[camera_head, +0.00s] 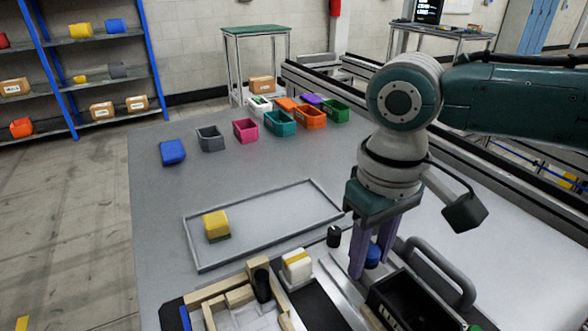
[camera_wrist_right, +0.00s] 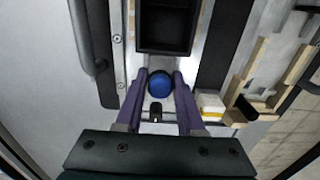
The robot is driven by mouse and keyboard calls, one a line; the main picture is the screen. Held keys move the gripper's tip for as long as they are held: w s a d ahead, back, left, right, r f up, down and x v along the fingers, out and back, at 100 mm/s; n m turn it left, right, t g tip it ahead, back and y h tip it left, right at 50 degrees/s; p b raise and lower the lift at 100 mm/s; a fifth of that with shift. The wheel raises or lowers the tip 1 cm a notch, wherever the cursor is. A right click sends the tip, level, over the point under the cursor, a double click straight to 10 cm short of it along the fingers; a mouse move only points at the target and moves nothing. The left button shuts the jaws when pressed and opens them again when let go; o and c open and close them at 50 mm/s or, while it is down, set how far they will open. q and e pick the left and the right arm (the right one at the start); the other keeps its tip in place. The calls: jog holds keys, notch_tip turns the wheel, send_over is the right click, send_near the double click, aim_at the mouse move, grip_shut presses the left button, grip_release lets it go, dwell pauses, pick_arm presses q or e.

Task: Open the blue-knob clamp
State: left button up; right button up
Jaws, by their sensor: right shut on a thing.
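The blue knob (camera_head: 373,255) of the clamp sits on a pale metal strip beside a black open box. In the right wrist view the blue knob (camera_wrist_right: 160,84) is round and lies between my two purple fingers. My right gripper (camera_head: 369,262) points down and is shut on the blue knob; its fingers (camera_wrist_right: 159,80) are on either side of it. The fingers hide part of the knob in the head view, and the clamp's mechanism is hard to make out. My left gripper is not in view.
A small black knob (camera_head: 334,236) stands close by on the same strip. The black box (camera_head: 412,308) and a grey handle (camera_head: 440,270) are to the right. A white-and-yellow block (camera_head: 297,267) is left, beside wooden bars. A shallow tray (camera_head: 190,245) holds a yellow block.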

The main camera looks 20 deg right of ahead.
grip_shut()
jog(key=shift+w, duration=0.2)
jog(key=shift+w+a+b, duration=0.1)
jog(key=shift+w+b, duration=0.6)
jog(key=shift+w, duration=0.45)
jog(key=o, duration=0.7)
grip_release()
